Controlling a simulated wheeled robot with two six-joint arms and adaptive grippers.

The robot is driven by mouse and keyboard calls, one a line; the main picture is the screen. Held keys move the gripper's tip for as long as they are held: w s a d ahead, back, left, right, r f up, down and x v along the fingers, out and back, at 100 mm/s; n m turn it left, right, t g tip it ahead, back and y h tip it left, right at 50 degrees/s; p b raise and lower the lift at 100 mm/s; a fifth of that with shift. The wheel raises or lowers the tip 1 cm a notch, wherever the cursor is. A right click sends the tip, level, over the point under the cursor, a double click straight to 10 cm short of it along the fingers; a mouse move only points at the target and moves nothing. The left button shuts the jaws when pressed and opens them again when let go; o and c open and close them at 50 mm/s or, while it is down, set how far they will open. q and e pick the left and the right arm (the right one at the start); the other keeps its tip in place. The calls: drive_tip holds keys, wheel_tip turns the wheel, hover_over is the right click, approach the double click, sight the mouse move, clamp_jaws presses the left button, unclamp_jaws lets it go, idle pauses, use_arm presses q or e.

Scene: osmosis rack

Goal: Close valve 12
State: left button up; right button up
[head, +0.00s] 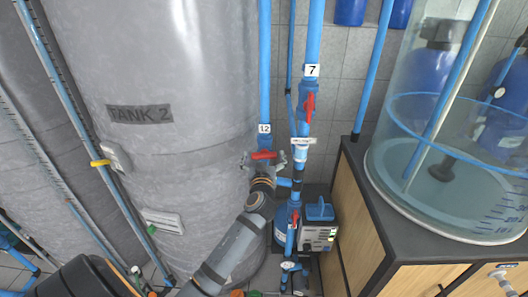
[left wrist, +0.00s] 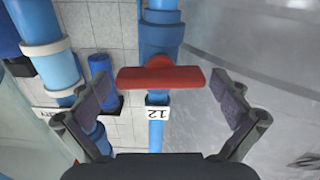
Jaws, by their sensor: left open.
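Valve 12 is on a vertical blue pipe in front of the grey tank. Its red handle (head: 264,155) lies crosswise to the pipe, just below the white label "12" (head: 264,128). In the left wrist view the red handle (left wrist: 160,78) also lies across the pipe, and the label (left wrist: 158,112) appears upside down. My left gripper (head: 265,163) is open at the handle. In the left wrist view its fingers (left wrist: 163,82) stand at either end of the handle, with small gaps visible; depth contact is unclear. My right gripper is not in view.
Valve 7's red handle (head: 310,106) is on the neighbouring pipe to the right, lying along it. Tank 2 (head: 170,60) stands close on the left. A small pump box (head: 319,228) and a dark-topped cabinet (head: 385,215) are at lower right.

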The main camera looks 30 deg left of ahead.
use_arm(q)
drive_tip(key=shift+w, duration=0.1)
drive_tip(key=c, duration=1.1)
drive_tip(key=shift+f+m+b, duration=0.15)
drive_tip(key=shift+m+b, duration=0.25)
drive_tip(key=shift+b, duration=0.15)
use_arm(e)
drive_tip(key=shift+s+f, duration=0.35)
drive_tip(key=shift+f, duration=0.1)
use_arm(q)
drive_tip(key=o, duration=1.1)
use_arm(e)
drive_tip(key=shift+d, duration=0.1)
